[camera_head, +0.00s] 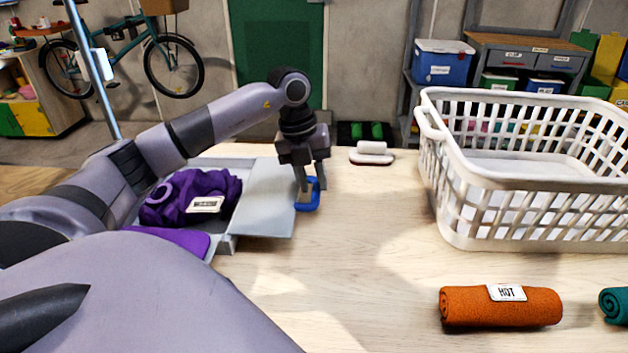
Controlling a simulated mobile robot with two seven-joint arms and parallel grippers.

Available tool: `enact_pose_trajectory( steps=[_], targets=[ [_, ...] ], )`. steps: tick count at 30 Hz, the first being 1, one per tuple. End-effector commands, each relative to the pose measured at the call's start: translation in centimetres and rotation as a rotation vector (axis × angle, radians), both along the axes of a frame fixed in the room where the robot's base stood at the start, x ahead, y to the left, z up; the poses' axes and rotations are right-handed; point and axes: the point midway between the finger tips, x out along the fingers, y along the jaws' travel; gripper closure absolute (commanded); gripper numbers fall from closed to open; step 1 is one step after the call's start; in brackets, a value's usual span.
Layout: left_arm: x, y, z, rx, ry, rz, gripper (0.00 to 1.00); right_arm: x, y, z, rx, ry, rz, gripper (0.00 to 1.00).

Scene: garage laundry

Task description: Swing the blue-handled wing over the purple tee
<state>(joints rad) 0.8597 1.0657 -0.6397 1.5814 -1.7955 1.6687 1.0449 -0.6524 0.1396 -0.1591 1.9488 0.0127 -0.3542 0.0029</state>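The purple tee (188,196) lies crumpled, with a white label, on a grey folding board on the table. The board's grey wing (266,198) lies flat, opened out to the right of the tee. Its blue handle (309,201) is at the wing's right edge. My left gripper (312,188) points down at the handle, its two fingers apart with blue between them. Contact with the handle cannot be made out. My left arm hides part of the board and the tee's left side. My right gripper is out of view.
A white laundry basket (520,183) stands at the right. A rolled orange towel (465,307) labelled HOT and a teal roll (614,305) lie at front right. A small white-topped brush-like object (372,150) lies behind the gripper. The table's middle is clear.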

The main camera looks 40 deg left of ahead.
Motion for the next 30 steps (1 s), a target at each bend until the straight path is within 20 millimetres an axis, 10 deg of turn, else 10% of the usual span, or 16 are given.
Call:
enact_pose_trajectory(
  steps=[11, 14, 30],
  targets=[
    [0.1, -0.2, -0.8, -0.001, -0.001, -0.001, 0.71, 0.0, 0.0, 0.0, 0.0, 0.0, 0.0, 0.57],
    [0.1, -0.2, -0.8, -0.001, -0.001, -0.001, 1.0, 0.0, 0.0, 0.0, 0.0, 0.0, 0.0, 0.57],
    [1.7, 0.0, 0.5, -0.061, -0.055, 0.001, 1.0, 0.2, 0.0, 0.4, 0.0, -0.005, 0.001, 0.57]
  ],
)
